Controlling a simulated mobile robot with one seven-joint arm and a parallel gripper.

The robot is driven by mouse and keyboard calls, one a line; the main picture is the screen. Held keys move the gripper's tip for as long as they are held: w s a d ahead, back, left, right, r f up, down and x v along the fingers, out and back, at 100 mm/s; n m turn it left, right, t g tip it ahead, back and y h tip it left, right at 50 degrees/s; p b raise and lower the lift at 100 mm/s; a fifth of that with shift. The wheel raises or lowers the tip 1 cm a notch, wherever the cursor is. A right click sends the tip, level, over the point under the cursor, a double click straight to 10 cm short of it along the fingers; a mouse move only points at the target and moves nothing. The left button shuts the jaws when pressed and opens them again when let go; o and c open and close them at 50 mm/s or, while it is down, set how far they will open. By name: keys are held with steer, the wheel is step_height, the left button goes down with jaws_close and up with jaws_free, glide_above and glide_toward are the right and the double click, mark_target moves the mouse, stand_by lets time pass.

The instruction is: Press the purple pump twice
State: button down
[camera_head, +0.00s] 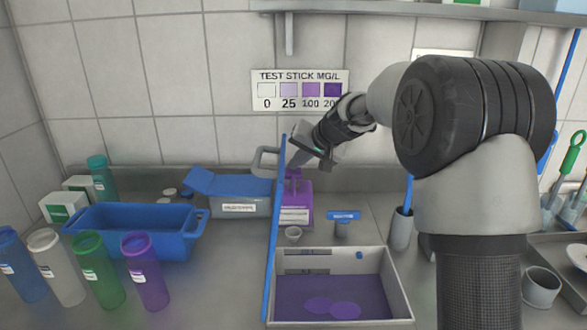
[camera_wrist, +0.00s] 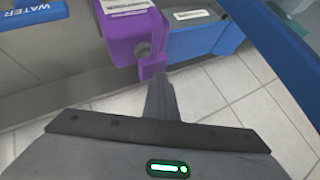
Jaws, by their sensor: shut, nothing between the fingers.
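The purple pump (camera_head: 296,208) stands upright on the counter by the back wall, beside the grey box with a blue lid. In the wrist view the purple pump (camera_wrist: 125,48) is at the top centre, with its small purple head (camera_wrist: 152,68) and a white label. My gripper (camera_head: 293,166) is above the pump in the head view, tilted downward. In the wrist view my gripper's (camera_wrist: 159,80) fingers are shut and empty, with their tips right at the pump's head. I cannot tell whether they touch it. A blue upright bar partly hides the pump's left side in the head view.
A grey tray (camera_head: 398,285) with purple liquid lies in front of the pump. A blue tub (camera_head: 130,240) and several coloured bottles stand at the left. The grey box (camera_head: 240,205) is just left of the pump; a grey cup (camera_head: 400,230) stands at the right.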

mark_target(296, 173)
steer(key=shift+f, duration=0.2)
steer(key=shift+r+p, duration=0.95)
steer(key=shift+r, duration=0.5)
step_height(296, 173, up, 5)
steer(key=p, duration=0.3)
steer(key=shift+p, duration=0.3)
